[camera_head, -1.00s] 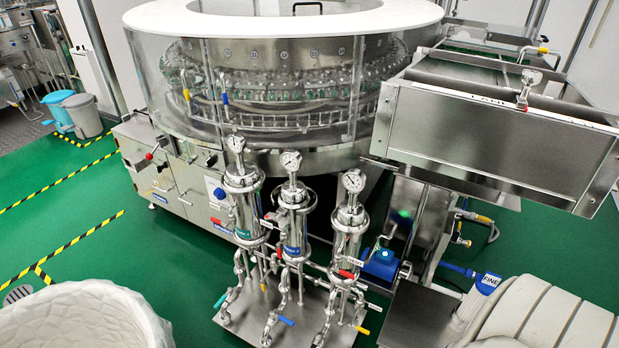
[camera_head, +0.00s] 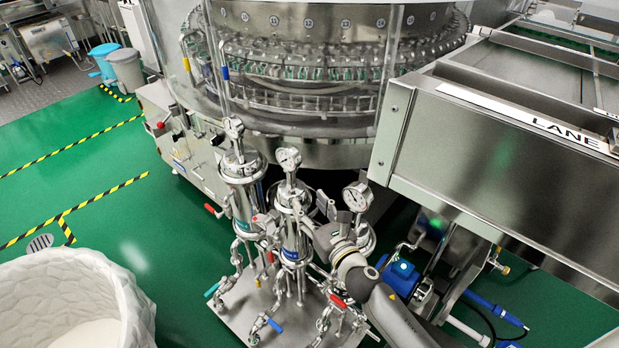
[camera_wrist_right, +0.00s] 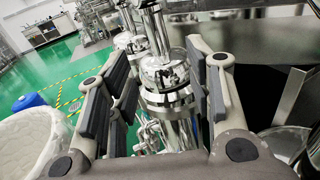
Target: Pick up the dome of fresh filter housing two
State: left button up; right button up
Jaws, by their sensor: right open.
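Three steel filter housings with round gauges stand in a row in the head view. The middle housing (camera_head: 295,240) has a blue label and a shiny dome (camera_head: 291,196) below its gauge (camera_head: 288,159); I take it as housing two, though its label is too small to read. My right gripper (camera_head: 296,212) reaches in from the lower right, fingers at the middle housing's upper part. In the wrist view the open fingers (camera_wrist_right: 163,62) stand either side of a shiny dome (camera_wrist_right: 165,73), with gaps visible. My left gripper is not in view.
The left housing (camera_head: 242,168) and the right gauge (camera_head: 357,196) stand close on either side. A steel trough (camera_head: 500,150) is at the right and the rotary washer (camera_head: 300,85) behind. A blue motor (camera_head: 402,279) sits low right; a white bin (camera_head: 70,270) stands at lower left.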

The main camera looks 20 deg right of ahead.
aim_at(293, 180)
jog(key=w, duration=0.3)
jog(key=w+a, duration=0.1)
jog(key=w, duration=0.3)
jog(key=w+a, duration=0.1)
jog(key=w, duration=0.2)
jog(key=shift+w+a+r, duration=0.15)
jog(key=shift+w+r, duration=0.1)
jog(key=shift+w, duration=0.05)
grip_shut()
jog(key=shift+w+r, duration=0.1)
jog(key=shift+r, duration=0.1)
dwell(0.3)
